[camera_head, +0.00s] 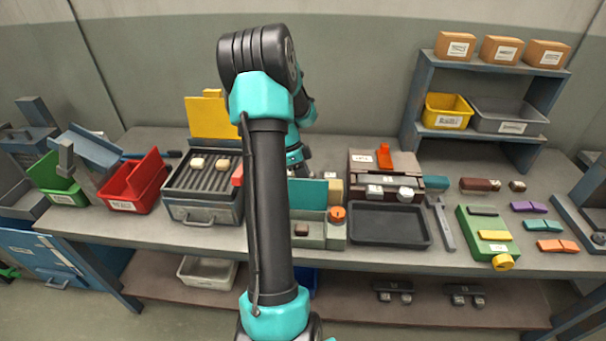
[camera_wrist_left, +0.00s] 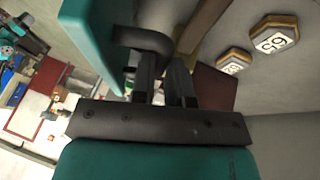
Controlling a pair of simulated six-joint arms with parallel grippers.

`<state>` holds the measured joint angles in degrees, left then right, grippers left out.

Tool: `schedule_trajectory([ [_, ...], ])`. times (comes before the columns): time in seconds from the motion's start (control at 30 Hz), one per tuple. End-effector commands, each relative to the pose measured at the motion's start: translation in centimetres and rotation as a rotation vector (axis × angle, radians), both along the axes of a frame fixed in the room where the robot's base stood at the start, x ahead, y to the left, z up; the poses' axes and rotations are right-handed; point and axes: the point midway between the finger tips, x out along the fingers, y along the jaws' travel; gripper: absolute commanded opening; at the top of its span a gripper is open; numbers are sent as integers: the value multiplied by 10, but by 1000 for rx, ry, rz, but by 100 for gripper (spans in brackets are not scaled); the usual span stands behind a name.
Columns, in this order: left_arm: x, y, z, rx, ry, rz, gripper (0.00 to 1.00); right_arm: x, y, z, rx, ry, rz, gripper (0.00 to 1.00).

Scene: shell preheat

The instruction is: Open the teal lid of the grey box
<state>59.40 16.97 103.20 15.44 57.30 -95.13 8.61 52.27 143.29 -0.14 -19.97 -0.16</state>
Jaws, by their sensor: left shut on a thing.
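The teal lid (camera_head: 312,193) stands raised, roughly upright, at the back of the small grey box (camera_head: 313,234) in the head view. A small brown block (camera_head: 301,230) shows at the box, and an orange knob (camera_head: 338,214) sits at its right. In the left wrist view the teal lid (camera_wrist_left: 92,40) is at the upper left, with a dark bent handle (camera_wrist_left: 146,38) on it. My left gripper (camera_wrist_left: 164,75) is shut on this handle. In the head view my arm hides part of the box and lid, and the jaws are hardly visible. My right gripper is not in view.
A grill (camera_head: 203,180) with a raised yellow panel stands left of the box, beside a red bin (camera_head: 135,187). A black tray (camera_head: 389,224) lies to the right, with a brown case (camera_head: 386,165) behind it. Numbered hexagonal pieces (camera_wrist_left: 273,38) show in the wrist view.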

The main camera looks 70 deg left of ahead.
Motion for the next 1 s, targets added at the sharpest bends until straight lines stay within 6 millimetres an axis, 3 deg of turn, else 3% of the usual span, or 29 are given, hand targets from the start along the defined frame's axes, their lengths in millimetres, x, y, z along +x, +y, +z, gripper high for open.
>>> schedule_trajectory([
  [0.93, -10, -18, 13, 88, -47, -3, 0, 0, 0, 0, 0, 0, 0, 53],
  [0.97, -10, -18, 13, 88, -47, -3, 15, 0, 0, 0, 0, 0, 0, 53],
  [1.0, -10, -18, 13, 87, -47, -4, 19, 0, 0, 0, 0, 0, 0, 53],
])
